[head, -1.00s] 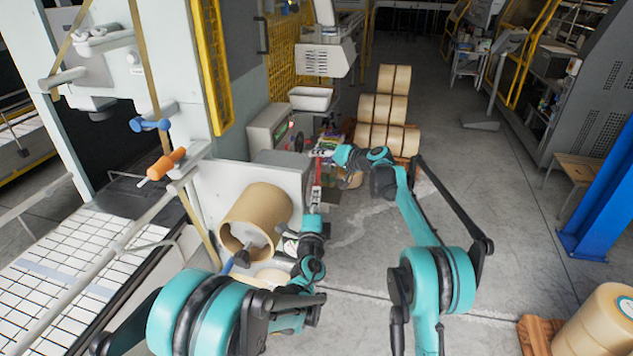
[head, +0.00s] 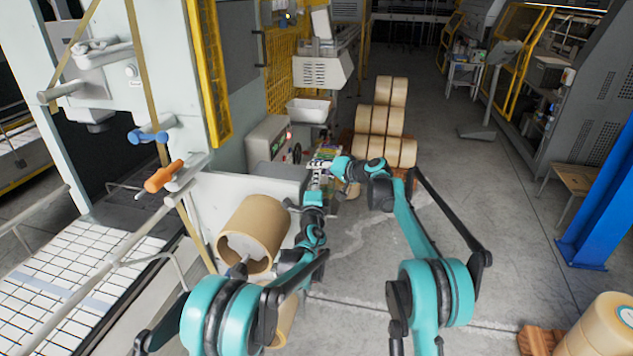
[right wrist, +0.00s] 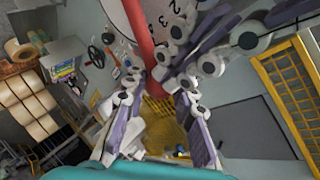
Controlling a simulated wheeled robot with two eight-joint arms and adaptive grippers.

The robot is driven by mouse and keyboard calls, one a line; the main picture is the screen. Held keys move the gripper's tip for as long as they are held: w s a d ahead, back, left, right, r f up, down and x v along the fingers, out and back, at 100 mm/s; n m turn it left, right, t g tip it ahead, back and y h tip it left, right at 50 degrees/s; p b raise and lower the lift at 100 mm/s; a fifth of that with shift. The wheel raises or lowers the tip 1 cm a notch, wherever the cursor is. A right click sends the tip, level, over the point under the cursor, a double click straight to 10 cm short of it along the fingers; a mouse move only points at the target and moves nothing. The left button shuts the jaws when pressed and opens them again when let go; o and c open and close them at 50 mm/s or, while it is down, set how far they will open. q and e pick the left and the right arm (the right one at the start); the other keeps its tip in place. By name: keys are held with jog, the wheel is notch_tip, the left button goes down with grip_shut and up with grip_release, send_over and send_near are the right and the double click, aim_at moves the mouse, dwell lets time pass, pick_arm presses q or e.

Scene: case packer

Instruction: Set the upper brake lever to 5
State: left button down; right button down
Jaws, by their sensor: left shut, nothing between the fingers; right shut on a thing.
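In the right wrist view a red lever (right wrist: 144,48) runs down from the top edge in front of a pale dial plate (right wrist: 120,14) with dark numerals. A 2 and a 3 can be read; the lever's exact setting cannot be told. My right gripper (right wrist: 158,88) is shut on the red lever, with a finger on each side of it. My left gripper (right wrist: 185,30) is shut and empty, close beside the lever and partly covering the dial. In the head view both grippers meet near the machine's end, where the arms hide the lever.
A brown paper roll (head: 252,228) sits by the white machine panel, close to my left arm. A grey box with a handwheel (head: 296,153) and a white bin (head: 312,110) stand behind the grippers. Stacked rolls (head: 384,118) stand farther back.

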pick_arm(q)
jog(key=shift+w+d, duration=0.1)
jog(key=shift+w, duration=0.65)
pick_arm(e)
jog(key=shift+a, duration=0.25)
jog(key=c, duration=1.5)
grip_release()
jog(key=shift+s, duration=0.1)
pick_arm(q)
jog(key=shift+s+r, duration=0.1)
pick_arm(e)
jog(key=shift+o, duration=1.4)
jog(key=shift+s+d+r, duration=0.1)
jog(key=shift+d+r, duration=0.05)
